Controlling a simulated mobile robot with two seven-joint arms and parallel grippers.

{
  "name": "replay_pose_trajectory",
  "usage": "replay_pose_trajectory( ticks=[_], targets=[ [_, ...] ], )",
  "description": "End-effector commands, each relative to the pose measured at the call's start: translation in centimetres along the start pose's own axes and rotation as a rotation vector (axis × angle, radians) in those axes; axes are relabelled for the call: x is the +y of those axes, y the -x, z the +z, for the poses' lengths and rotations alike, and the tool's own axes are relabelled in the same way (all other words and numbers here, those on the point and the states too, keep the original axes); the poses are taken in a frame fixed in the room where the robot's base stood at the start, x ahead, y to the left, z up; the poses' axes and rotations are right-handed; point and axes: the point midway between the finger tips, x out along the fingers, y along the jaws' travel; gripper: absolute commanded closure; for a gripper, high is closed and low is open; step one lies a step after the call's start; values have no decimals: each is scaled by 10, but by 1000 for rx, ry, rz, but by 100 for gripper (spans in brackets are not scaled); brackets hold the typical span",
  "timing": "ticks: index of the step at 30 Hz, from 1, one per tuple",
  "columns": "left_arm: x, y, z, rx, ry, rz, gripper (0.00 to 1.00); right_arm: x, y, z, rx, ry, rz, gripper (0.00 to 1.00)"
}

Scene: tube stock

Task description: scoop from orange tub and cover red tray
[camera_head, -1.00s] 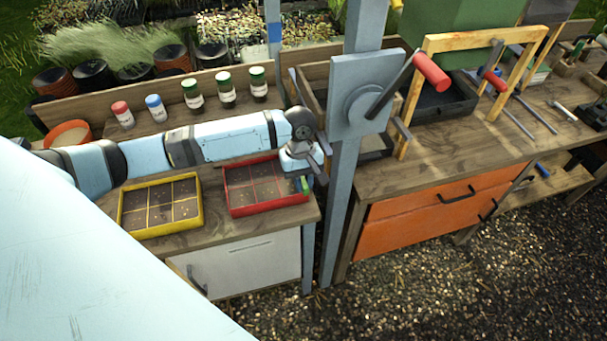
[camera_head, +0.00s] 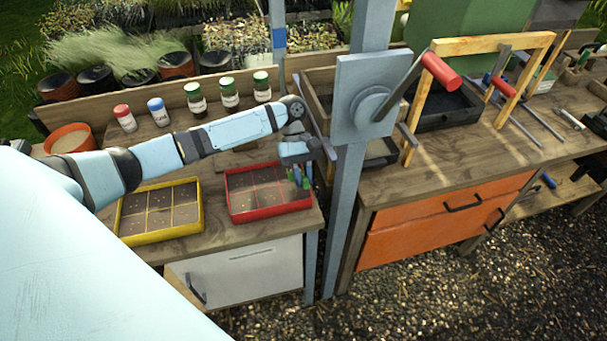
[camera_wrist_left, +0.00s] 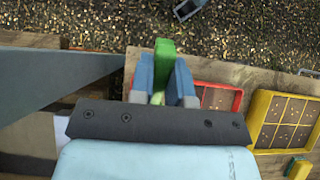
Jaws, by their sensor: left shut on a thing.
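The orange tub (camera_head: 68,128), filled with pale brown material, stands at the back left of the near bench, partly behind my arm. The red tray (camera_head: 270,212) lies at the bench's right end; its divided cells show brown soil with small specks. Part of it also shows in the wrist view (camera_wrist_left: 237,103). My left gripper (camera_head: 300,181) is over the red tray's right end, pointing down. It is shut on a green handle (camera_wrist_left: 163,62), which shows between the fingers in the wrist view. What the handle belongs to is hidden. My right gripper is out of view.
A yellow tray (camera_head: 123,226) lies left of the red one. Jars with red, blue and green lids (camera_head: 229,93) stand along the back. A grey post (camera_head: 345,225) with a red-handled crank (camera_head: 441,71) rises just right of the red tray.

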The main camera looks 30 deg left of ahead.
Motion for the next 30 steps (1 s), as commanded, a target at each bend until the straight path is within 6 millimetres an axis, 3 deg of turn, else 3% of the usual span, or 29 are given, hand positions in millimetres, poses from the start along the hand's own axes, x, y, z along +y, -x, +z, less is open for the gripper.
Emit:
replay_pose_trajectory(
  ticks=[11, 22, 30],
  targets=[
    [0, 0, -1, -9, 0, 0, 100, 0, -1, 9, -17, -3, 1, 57],
    [0, 1, 1, -159, 2, -1, 100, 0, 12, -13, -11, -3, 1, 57],
    [0, 1, -1, -208, 0, 0, 100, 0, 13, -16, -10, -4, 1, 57]
  ],
)
